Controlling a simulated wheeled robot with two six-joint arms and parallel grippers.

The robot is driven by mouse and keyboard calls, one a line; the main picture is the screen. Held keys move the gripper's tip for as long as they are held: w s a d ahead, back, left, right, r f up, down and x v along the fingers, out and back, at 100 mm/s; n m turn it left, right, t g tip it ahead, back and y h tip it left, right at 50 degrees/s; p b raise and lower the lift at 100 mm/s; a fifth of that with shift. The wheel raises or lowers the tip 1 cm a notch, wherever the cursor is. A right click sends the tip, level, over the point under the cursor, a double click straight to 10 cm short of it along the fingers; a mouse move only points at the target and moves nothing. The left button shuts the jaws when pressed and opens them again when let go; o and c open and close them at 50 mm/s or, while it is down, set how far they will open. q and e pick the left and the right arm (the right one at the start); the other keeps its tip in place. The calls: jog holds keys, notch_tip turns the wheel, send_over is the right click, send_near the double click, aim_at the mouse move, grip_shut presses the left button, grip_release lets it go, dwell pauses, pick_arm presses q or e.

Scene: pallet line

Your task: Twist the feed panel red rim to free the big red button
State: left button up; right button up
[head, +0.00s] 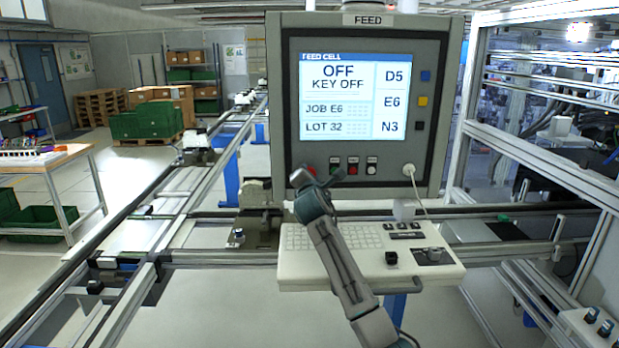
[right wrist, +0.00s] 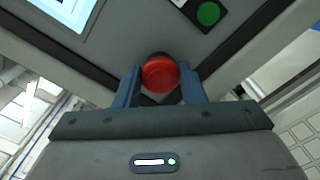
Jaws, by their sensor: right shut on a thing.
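The feed panel (head: 280,120) stands upright in the middle of the head view, its screen (head: 355,95) reading "OFF, KEY OFF". The big red button (right wrist: 161,74) sits low on the panel, seen in the right wrist view between the two blue fingers of my right gripper (right wrist: 160,88). The fingers are shut on its red rim, one on each side. In the head view my right gripper (head: 301,178) is at the panel's lower left corner and mostly covers the button. My left gripper is in neither view.
Small push buttons (head: 353,165) sit right of my right gripper on the panel's lower edge. A keyboard shelf (head: 300,262) juts out below, under my right arm. Conveyor rails (head: 185,190) run left. A white cable (head: 417,190) hangs at the right.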

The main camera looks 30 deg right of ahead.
jog(key=shift+r, duration=0.1)
dwell(0.3)
jog(key=o, duration=1)
jog(key=shift+s+a+b, duration=0.2)
jog(key=shift+s+b, duration=0.1)
jog(key=b+v, duration=0.4)
jog(key=v, duration=0.6)
jog(key=shift+s, duration=0.1)
